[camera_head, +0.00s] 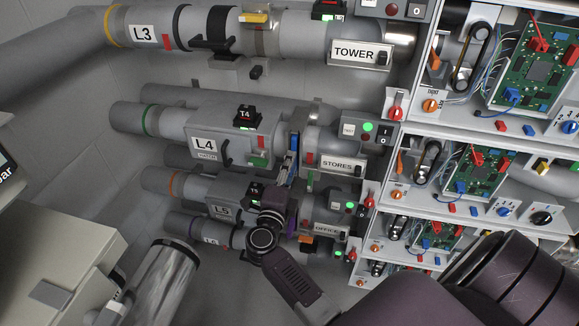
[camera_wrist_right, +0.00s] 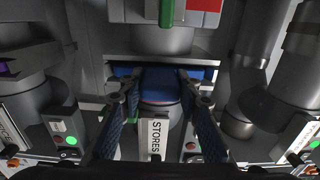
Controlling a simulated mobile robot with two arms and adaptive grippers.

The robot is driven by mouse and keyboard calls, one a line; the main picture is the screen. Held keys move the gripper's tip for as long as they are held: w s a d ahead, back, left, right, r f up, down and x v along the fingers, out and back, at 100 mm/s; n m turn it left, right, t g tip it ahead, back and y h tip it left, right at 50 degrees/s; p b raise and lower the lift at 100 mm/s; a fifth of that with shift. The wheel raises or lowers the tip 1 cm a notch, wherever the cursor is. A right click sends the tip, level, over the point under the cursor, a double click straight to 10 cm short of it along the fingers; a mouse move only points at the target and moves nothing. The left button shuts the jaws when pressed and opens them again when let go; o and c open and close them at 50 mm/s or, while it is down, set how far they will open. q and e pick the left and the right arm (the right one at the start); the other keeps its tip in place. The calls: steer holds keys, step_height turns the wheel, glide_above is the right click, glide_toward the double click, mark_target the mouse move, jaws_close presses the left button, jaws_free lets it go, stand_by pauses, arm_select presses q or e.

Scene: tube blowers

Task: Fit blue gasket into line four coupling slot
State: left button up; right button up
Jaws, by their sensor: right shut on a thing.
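Line four is the grey pipe (camera_head: 140,119) with the L4 housing (camera_head: 235,143) and the STORES label (camera_head: 338,164). The blue gasket (camera_head: 293,158) stands upright at the coupling slot between the L4 housing and the STORES end. My right gripper (camera_head: 288,182) reaches up from below, partly hidden by its own wrist. In the right wrist view the two fingers (camera_wrist_right: 158,88) are closed on the blue gasket (camera_wrist_right: 160,80), which lies across the slot above the STORES label. I cannot tell whether it is fully seated. My left gripper is out of view.
Line L3 (camera_head: 142,33) with the TOWER label runs above, and L5 (camera_head: 223,209) and L6 run close below. Open cabinets with circuit boards (camera_head: 535,70) stand at the right. A beige box (camera_head: 55,245) and a grey cylinder (camera_head: 165,270) are at lower left.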

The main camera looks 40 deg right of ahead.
steer(key=o, duration=1.3)
steer(key=v, duration=0.7)
steer(key=shift+s+a, duration=0.1)
steer(key=shift+s, duration=0.05)
